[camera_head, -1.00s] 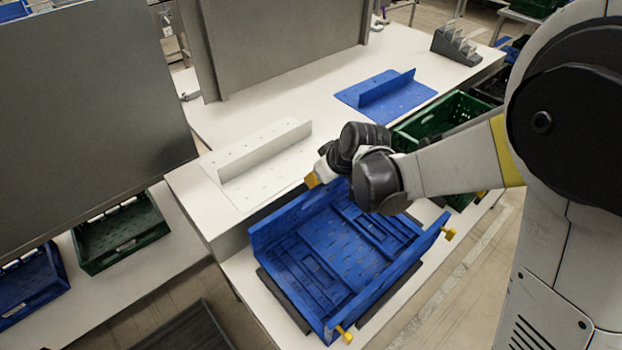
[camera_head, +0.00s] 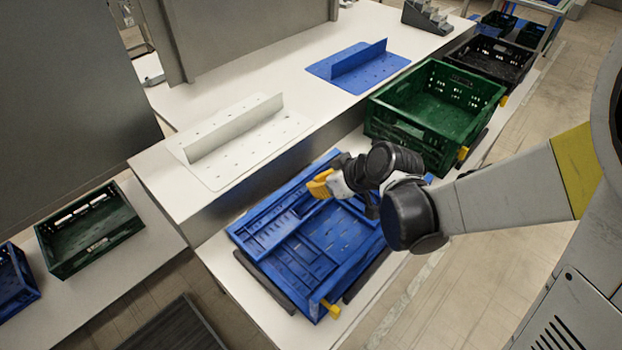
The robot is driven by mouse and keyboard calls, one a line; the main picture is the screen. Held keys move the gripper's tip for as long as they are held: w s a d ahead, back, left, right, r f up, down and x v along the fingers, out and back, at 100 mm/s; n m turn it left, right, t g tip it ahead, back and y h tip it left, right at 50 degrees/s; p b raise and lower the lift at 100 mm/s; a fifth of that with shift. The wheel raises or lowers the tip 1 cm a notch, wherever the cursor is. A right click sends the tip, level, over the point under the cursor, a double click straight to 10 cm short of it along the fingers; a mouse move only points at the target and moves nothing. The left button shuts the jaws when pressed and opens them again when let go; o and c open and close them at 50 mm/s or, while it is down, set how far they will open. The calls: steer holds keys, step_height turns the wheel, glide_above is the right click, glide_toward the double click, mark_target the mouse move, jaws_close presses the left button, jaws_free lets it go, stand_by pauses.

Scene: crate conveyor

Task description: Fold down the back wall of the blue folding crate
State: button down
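The blue folding crate (camera_head: 283,287) sits on the white conveyor table at the lower middle. Its far-left long wall, on the side of the white bracket, no longer stands up; a slotted blue panel (camera_head: 262,226) lies low along that side, inside the crate outline. The near-right side carries a yellow latch (camera_head: 330,310) at its front corner. My gripper (camera_head: 320,184), with yellow fingertips, is over the far part of the crate, close above the panel. My wrist hides the crate's far-right corner. Contact and finger opening are too small to tell.
A green crate (camera_head: 374,119) and a black crate (camera_head: 527,67) stand beyond along the conveyor. A white bracket plate (camera_head: 222,152) and a blue one (camera_head: 335,72) lie on the raised table. Another green crate (camera_head: 63,268) stands at left.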

steer(key=shift+s+d+f+b, duration=0.35)
steer(key=shift+f+b, duration=0.05)
steer(key=shift+f, duration=0.25)
steer(key=shift+r+p, duration=0.3)
steer(key=shift+r, duration=0.05)
steer(key=s+d+p, duration=0.3)
steer(key=s+d, duration=0.3)
steer(key=d, duration=0.1)
steer(key=shift+s, duration=0.15)
stand_by(0.4)
steer(key=s+d+r+m+h, duration=0.3)
steer(key=s+d+r+m, duration=0.1)
steer(key=d+r, duration=0.2)
steer(key=s+d+r+m+t+h, duration=0.1)
steer(key=s+d+r+m+h, duration=0.2)
steer(key=r, duration=0.5)
steer(key=s+d+m, duration=0.1)
steer(key=d+m, duration=0.1)
steer(key=d, duration=0.1)
steer(key=shift+s+d+r+m+t, duration=0.15)
steer(key=shift+d+r+m+t, duration=0.15)
steer(key=shift+d+r, duration=0.1)
